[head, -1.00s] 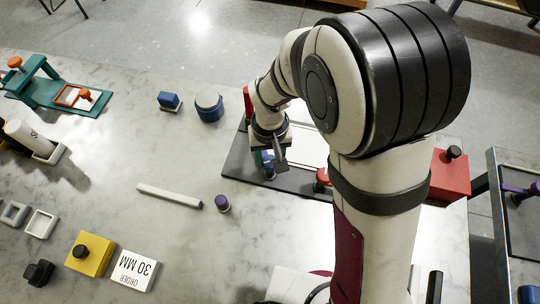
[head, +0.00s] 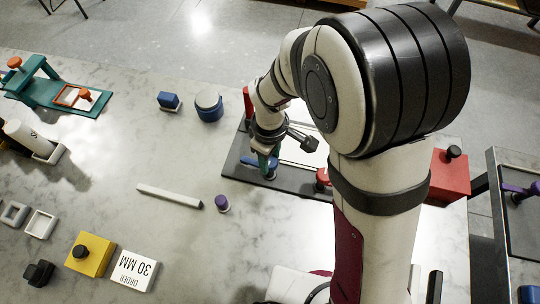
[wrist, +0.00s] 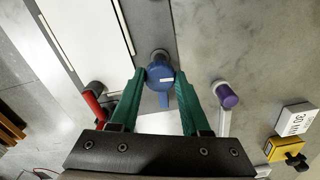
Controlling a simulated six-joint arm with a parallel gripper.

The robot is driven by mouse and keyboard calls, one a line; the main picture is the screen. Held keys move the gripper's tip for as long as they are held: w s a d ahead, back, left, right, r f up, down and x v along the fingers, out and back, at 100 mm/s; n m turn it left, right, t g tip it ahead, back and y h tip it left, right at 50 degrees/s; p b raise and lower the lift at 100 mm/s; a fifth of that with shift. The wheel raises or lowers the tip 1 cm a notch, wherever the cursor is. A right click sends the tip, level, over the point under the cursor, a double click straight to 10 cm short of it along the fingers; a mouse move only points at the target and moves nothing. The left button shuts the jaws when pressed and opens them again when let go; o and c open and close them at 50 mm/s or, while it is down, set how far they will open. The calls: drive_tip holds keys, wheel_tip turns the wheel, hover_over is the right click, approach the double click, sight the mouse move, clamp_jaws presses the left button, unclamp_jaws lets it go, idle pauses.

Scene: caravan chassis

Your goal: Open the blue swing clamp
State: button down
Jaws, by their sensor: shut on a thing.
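The blue swing clamp (head: 250,161) is mounted on the dark base plate (head: 238,166) at its front left part. My gripper (head: 268,160) points down at the clamp, and its green fingers partly hide it. In the wrist view the clamp (wrist: 158,76) shows as a round blue top with a small white mark and a blue part reaching down between the fingers. The green fingertips of my gripper (wrist: 160,83) are shut on the clamp from both sides.
A red clamp (head: 322,178) stands on the same plate, right of my gripper. A white panel (wrist: 88,35) lies on the plate.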

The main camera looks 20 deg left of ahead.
drive_tip(key=shift+n, duration=0.6)
drive_tip(key=shift+c, duration=1.9)
unclamp_jaws()
wheel_tip(320, 180, up, 16)
drive_tip(key=shift+f, duration=0.1)
